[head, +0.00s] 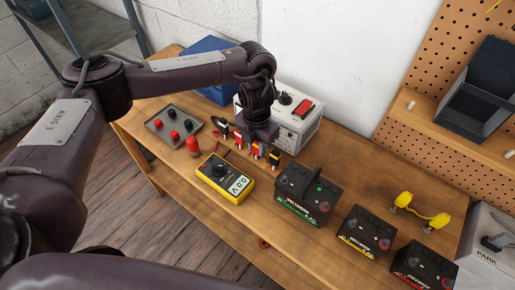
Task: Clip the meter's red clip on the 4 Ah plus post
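The yellow meter (239,188) lies on the bench with its display showing. Behind it stand several small clips, among them a red clip (255,150) and a black-and-yellow clip (274,158). I cannot tell which clips belong to the meter. My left gripper (258,141) points down right over these clips; its fingers are too small and dark to tell open from shut. Three dark batteries stand to the right: green-marked (308,196), yellow-marked (364,232) and red-marked (424,268). Their capacity labels are too small to read. My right gripper is not in view.
A tray (157,124) of red and black pieces and a red cylinder (193,147) are left. A yellow-ended link (421,213) and a PARK box (487,255) are right. The front bench is clear.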

